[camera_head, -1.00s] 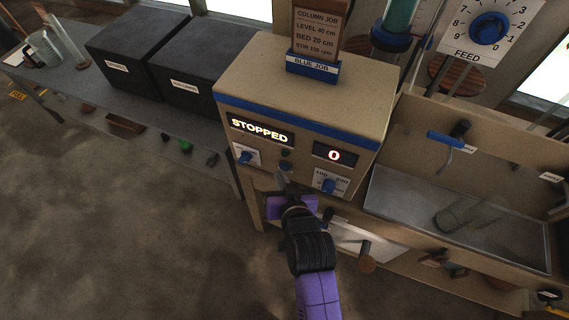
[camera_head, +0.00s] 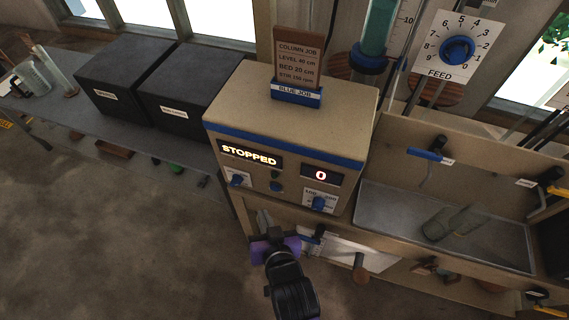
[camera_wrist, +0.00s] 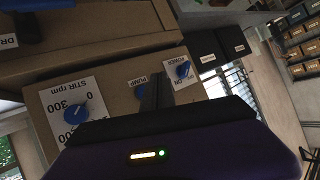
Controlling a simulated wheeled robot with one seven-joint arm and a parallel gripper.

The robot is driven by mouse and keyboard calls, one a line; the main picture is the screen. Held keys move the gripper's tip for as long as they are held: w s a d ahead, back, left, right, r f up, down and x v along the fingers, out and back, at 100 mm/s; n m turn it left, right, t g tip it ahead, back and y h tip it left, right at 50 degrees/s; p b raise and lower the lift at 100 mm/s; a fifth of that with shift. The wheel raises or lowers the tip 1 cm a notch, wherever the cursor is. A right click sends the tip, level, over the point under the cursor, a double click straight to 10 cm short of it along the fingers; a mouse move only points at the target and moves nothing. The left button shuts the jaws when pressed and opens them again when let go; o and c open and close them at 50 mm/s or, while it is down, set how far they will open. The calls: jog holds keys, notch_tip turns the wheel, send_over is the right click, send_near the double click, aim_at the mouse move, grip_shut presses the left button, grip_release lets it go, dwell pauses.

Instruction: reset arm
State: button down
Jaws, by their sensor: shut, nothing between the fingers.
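My gripper (camera_head: 265,222) is in front of and below the control box in the head view, shut and empty. The purple and black wrist is seen from above. In the wrist view my gripper's dark fingers (camera_wrist: 157,92) point at the front of the box, apart from its knobs as far as I can tell. The tan control box (camera_head: 290,108) has a blue stripe, a display reading STOPPED (camera_head: 250,154) and a display reading 0 (camera_head: 321,175). Blue knobs sit on its front, among them the stir knob (camera_wrist: 76,114) and the power knob (camera_wrist: 183,69).
Two dark boxes (camera_head: 125,75) stand on the bench at left. A sink tray (camera_head: 400,215) holding clear glassware (camera_head: 452,220) is at right. A FEED dial (camera_head: 457,50) is above it. A job sign (camera_head: 299,60) stands on the control box. The floor at lower left is clear.

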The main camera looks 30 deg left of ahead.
jog(key=shift+r, duration=0.1)
notch_tip(320, 180, up, 6)
jog(key=t+y, duration=0.1)
jog(key=s+d+r+m+t+h, duration=0.1)
jog(key=s+d+r+t, duration=0.15)
jog(key=d, duration=0.85)
jog(key=s+d+r+t, duration=0.1)
jog(key=d+r+t, duration=0.25)
jog(key=d, duration=0.65)
jog(key=s+d+r+m+h, duration=0.2)
jog(key=s+d+m+h, duration=0.1)
jog(key=s+d, duration=0.5)
jog(key=s+d+r+m+h, duration=0.3)
jog(key=s+d+h, duration=0.3)
jog(key=d, duration=0.6)
jog(key=shift+s+r+m+h, duration=0.3)
jog(key=shift+s, duration=0.9)
